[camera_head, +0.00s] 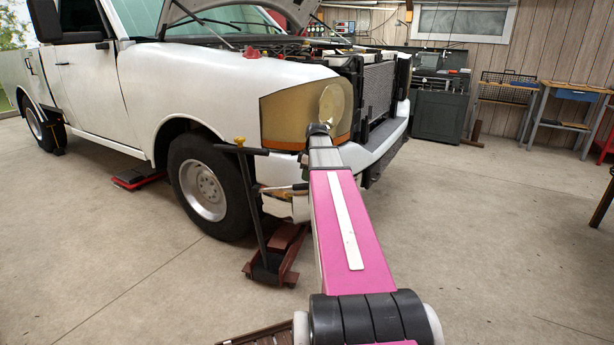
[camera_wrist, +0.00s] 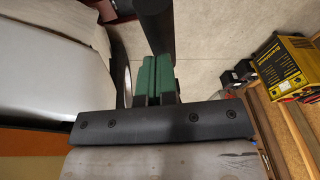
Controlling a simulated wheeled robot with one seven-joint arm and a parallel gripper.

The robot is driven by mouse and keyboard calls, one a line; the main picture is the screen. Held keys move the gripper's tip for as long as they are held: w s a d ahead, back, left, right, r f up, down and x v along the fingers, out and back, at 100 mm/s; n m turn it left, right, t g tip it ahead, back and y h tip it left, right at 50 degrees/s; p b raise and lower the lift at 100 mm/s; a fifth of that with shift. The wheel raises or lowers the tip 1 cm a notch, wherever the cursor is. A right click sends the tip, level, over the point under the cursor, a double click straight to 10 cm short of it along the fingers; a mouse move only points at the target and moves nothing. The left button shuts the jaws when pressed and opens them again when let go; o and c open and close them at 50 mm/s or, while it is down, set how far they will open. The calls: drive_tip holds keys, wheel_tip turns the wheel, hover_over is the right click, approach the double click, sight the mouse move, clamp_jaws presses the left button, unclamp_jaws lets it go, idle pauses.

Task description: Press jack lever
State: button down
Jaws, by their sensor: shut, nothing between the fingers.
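The jack (camera_head: 284,262) is a dark red floor jack on the concrete beside the pickup's front wheel. Its black lever (camera_head: 252,205) stands nearly upright, with a crossbar and a yellow knob on top. In the wrist view my gripper (camera_wrist: 154,72) is shut and empty, with green finger pads together. A thick black bar (camera_wrist: 155,25), seemingly the lever, lies just beyond the fingertips; I cannot tell whether they touch. In the head view my pink arm reaches toward the truck's front corner, and my gripper cannot be made out clearly there.
The white pickup (camera_head: 235,95) has its hood up; its front wheel (camera_head: 205,190) and bumper are close to the jack. A yellow charger (camera_wrist: 282,67) sits on a wooden shelf in the wrist view. Workbenches (camera_head: 565,100) line the back wall.

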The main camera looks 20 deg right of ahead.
drive_tip(key=shift+s+d+f, duration=0.2)
drive_tip(key=shift+f, duration=0.35)
wheel_tip(320, 180, down, 12)
drive_tip(key=s+d+t+y, duration=0.1)
drive_tip(key=t+y, duration=0.2)
drive_tip(key=y, duration=0.1)
drive_tip(key=shift+d+f, duration=0.15)
drive_tip(key=shift+f, duration=0.1)
